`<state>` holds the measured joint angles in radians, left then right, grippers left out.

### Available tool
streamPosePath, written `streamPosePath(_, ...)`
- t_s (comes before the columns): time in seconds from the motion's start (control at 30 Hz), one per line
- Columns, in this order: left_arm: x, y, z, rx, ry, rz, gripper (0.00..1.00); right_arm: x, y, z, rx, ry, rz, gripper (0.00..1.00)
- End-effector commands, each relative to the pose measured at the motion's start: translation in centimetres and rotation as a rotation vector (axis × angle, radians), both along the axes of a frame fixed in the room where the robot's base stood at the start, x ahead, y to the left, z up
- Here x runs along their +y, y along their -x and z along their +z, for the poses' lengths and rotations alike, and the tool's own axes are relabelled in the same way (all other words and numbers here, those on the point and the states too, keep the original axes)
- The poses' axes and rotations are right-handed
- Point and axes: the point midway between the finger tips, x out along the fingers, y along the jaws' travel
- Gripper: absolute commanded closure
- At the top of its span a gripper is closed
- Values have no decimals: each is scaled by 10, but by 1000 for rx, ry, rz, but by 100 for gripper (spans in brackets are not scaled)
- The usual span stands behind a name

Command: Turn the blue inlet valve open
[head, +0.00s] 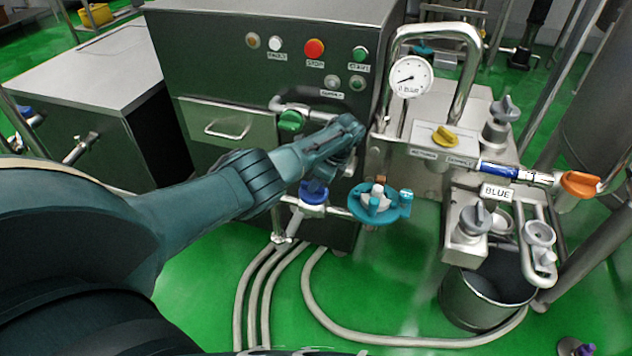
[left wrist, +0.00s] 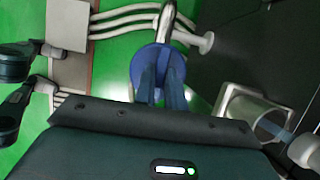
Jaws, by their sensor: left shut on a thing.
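The blue inlet valve (head: 313,193) is a round blue knob on a steel pipe fitting at the lower front of the grey cabinet. It also shows as a blue disc in the left wrist view (left wrist: 140,68). My left gripper (head: 326,174) reaches down to it from above. In the left wrist view, the fingers of my left gripper (left wrist: 162,80) lie over the middle of the blue disc and are shut on its handle. The fingers hide part of the knob, and I cannot tell how far it is turned.
A teal round valve (head: 380,203) stands close right of the blue knob. A gauge (head: 411,77) and steel piping stand to the right. Pale hoses (head: 262,285) lie on the green floor.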

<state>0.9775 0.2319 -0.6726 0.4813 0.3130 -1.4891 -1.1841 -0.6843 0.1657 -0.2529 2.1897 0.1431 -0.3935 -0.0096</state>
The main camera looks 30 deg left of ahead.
Motion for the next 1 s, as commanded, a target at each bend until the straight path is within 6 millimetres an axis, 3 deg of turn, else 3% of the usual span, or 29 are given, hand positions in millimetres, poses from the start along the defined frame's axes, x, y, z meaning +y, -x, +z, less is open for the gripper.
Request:
streamPosePath(0.1, 1, 1, 0, 2, -2, 5, 100, 0, 0, -1, 2, 1, -1, 64)
streamPosePath(0.13, 1, 1, 0, 2, -2, 5, 87, 0, 1, -1, 3, 1, 0, 64)
streamPosePath(0.4, 1, 0, 0, 1, -1, 1, 66, 0, 1, -4, 9, 3, 1, 64)
streamPosePath(0.73, -2, -1, 8, -1, 1, 0, 66, 0, 2, 0, 8, 6, 1, 64)
streamPosePath(1.0, -21, -6, 58, -4, 1, -2, 66, -2, 3, 12, 12, 37, 7, 64)
